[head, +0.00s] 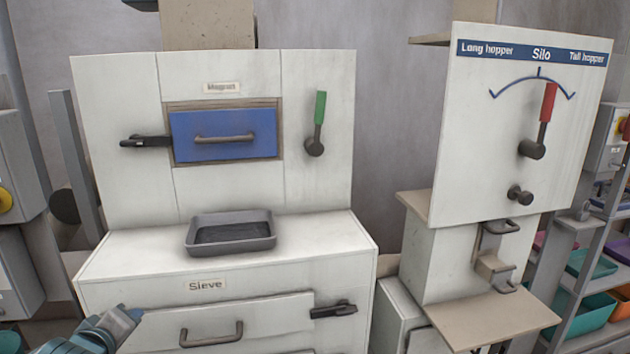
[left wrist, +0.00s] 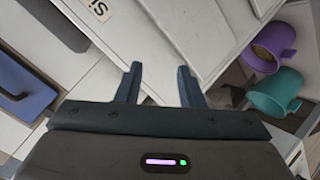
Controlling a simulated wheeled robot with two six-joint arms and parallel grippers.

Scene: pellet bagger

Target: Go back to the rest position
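My left gripper (left wrist: 158,88) is open and empty in the left wrist view, its two fingers apart in front of a pale cabinet face. My right gripper is in neither view.
A white cabinet carries a blue magnet drawer (head: 222,136), a green lever (head: 319,108), a grey tray (head: 231,232) and a sieve drawer (head: 212,325). The silo panel (head: 480,130) with a red lever (head: 547,103) stands right. A purple cup (left wrist: 268,46) and teal cup (left wrist: 275,93) show.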

